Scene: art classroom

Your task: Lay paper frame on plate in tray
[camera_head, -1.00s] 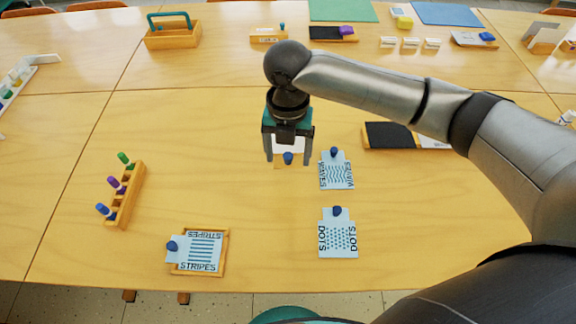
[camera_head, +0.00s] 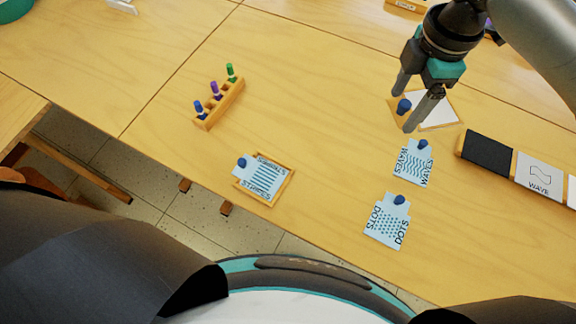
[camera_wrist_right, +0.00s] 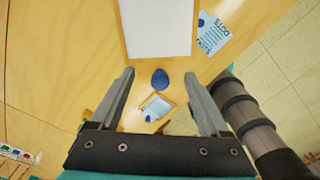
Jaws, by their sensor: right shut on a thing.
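The paper frame (camera_head: 437,108) is a white sheet with a wooden edge and a blue knob. My right gripper (camera_head: 408,107) is shut on it, with the knob between its fingers. In the right wrist view the frame's white sheet (camera_wrist_right: 158,28) extends ahead of my right gripper (camera_wrist_right: 163,76). A pale blue STRIPES plate (camera_head: 264,178) with a blue knob lies in a small wooden tray (camera_head: 287,188). The tray is left of and nearer than the held frame. The plate also shows, small, in the right wrist view (camera_wrist_right: 156,107). My left gripper is not in view.
WAVES (camera_head: 414,165) and DOTS (camera_head: 387,222) plates lie loose right of the tray. A wooden rack (camera_head: 222,105) with several coloured pegs stands behind the tray. A black panel (camera_head: 487,153) and WAVE card (camera_head: 539,174) lie far right. Bare table separates tray and WAVES plate.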

